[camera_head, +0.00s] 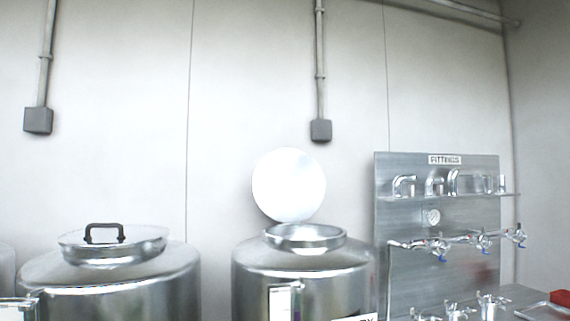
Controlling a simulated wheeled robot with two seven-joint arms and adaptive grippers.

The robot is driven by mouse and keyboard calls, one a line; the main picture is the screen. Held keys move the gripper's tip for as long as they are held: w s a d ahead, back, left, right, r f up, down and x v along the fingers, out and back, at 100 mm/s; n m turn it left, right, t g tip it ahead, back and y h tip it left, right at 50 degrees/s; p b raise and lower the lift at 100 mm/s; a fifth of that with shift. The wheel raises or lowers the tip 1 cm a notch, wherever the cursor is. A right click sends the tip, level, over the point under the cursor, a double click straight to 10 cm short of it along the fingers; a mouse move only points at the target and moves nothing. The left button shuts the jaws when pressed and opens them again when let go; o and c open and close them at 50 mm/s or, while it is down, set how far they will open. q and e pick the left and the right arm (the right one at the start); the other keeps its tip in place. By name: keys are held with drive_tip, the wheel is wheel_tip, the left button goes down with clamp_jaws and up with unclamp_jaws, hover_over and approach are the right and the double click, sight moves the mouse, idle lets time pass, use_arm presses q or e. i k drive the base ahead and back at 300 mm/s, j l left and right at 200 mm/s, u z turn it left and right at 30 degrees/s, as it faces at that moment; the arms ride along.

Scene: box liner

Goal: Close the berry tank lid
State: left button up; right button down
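The middle steel tank (300,280) has its round top opening (305,237) uncovered. A label (366,317) at its lower right is cut off by the bottom edge, and only its last letters show, perhaps "RY". Its round, bright white lid (289,185) stands raised and nearly upright behind the opening, tilted back toward the wall. The hinge between lid and rim is hard to make out. No handle shows on the side of the lid facing me. Neither of my grippers is in view.
A second steel tank (118,285) on the left has its lid (112,240) down, with a dark handle (104,233). On the right, a metal "FITTINGS" panel (445,215) carries pipe fittings, a gauge and valves. A bench with more fittings and a red item (560,297) is at lower right.

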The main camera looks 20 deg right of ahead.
sight(287, 184)
drive_tip(key=l+u, duration=0.45)
drive_tip(key=l, duration=0.4)
drive_tip(key=k+l+u, duration=0.1)
drive_tip(key=l+u, duration=0.35)
drive_tip(key=l, duration=0.4)
